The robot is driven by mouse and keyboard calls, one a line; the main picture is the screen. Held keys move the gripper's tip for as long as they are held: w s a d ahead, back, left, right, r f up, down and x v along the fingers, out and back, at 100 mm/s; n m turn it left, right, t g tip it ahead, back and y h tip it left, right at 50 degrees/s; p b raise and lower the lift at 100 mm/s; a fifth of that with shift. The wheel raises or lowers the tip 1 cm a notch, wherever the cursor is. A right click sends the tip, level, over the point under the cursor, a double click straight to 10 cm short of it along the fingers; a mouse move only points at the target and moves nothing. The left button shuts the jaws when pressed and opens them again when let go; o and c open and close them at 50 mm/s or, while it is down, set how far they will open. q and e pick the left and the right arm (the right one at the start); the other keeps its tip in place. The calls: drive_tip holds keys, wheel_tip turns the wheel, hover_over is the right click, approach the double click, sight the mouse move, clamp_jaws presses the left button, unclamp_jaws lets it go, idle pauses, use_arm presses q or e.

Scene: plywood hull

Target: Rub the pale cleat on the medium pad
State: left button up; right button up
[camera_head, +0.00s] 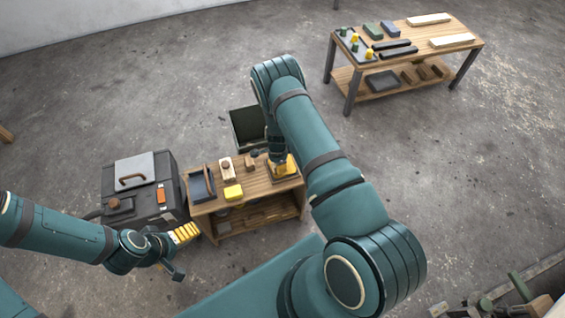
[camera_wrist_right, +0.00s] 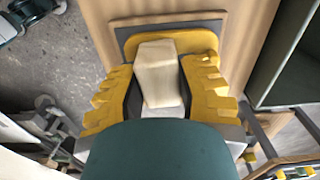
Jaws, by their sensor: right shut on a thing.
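The pale cleat (camera_wrist_right: 160,75) is a cream wooden block between the yellow fingers of my right gripper (camera_wrist_right: 160,85), which is shut on it. Beyond its far end lies a yellow pad (camera_wrist_right: 203,42) on a dark grey plate (camera_wrist_right: 122,33); I cannot tell whether the cleat touches it. No label shows whether this is the medium pad. In the head view my right gripper (camera_head: 283,166) is low over the right end of the small bench, and the cleat is hidden there. My left gripper (camera_head: 183,235) hangs left of the bench, its jaw opening unclear.
The small bench (camera_head: 255,190) also holds a dark tray (camera_head: 202,185), a yellow block (camera_head: 233,193), a pale block with a brown knob (camera_head: 227,168) and a brown block (camera_head: 250,163). A dark toolbox (camera_head: 160,195) stands left, an open dark bin (camera_head: 247,127) behind.

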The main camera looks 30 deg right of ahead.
sight(287, 166)
drive_tip(key=shift+s+d+f, duration=0.1)
drive_tip(key=shift+s+d, duration=0.15)
drive_tip(key=shift+d, duration=0.65)
drive_tip(key=shift+s+d, duration=0.2)
drive_tip(key=shift+d, duration=0.7)
drive_tip(key=shift+r+p, duration=2.1)
drive_tip(key=shift+r, duration=1.5)
drive_tip(key=shift+a, duration=0.1)
